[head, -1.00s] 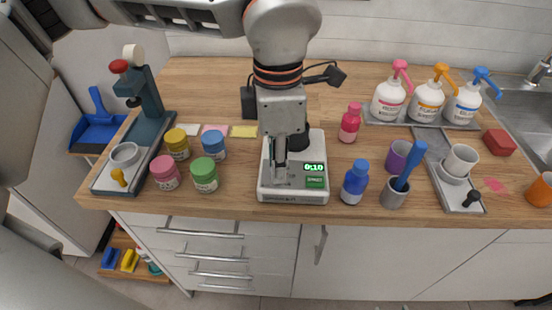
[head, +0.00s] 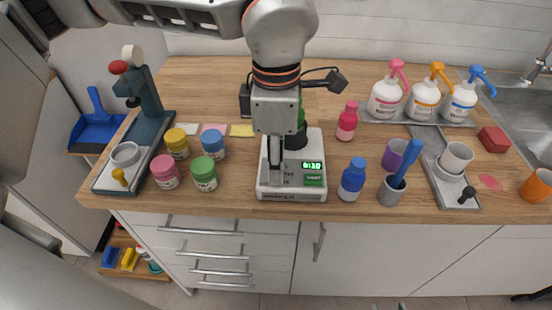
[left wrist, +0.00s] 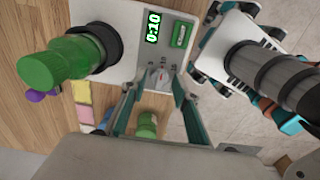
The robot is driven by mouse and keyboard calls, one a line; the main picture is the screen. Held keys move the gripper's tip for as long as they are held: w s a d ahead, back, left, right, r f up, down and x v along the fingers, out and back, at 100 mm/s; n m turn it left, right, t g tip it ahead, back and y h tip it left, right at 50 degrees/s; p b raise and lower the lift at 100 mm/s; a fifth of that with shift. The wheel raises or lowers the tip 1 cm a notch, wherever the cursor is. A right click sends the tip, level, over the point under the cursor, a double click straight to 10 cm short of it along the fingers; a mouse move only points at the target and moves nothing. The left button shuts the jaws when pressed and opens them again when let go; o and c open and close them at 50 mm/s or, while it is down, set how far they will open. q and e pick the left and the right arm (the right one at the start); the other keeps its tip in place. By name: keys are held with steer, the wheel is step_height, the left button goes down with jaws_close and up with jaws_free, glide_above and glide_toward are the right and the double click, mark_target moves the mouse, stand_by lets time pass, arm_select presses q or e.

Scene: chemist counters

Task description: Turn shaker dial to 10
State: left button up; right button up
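The white shaker (head: 314,196) stands near the counter's front edge, and its green display (head: 312,166) appears to read 0:10. The display also reads 0:10 in the left wrist view (left wrist: 153,27). A green bottle (left wrist: 48,64) sits in the shaker's black holder. The small grey dial (left wrist: 158,76) is below the display in the left wrist view. My left gripper (head: 275,178) reaches down over the shaker front. In the left wrist view its fingertips (left wrist: 157,84) stand apart on either side of the dial; contact is unclear. My right gripper is not identifiable.
Blue (head: 212,146), green (head: 204,175), yellow and pink jars stand left of the shaker. A blue bottle (head: 352,180) and a grey cup (head: 391,192) with a blue pestle stand close on its right. Pump bottles stand at the back right.

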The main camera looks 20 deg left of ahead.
arm_select(q)
step_height(320, 180, up, 12)
stand_by(0.8)
stand_by(0.4)
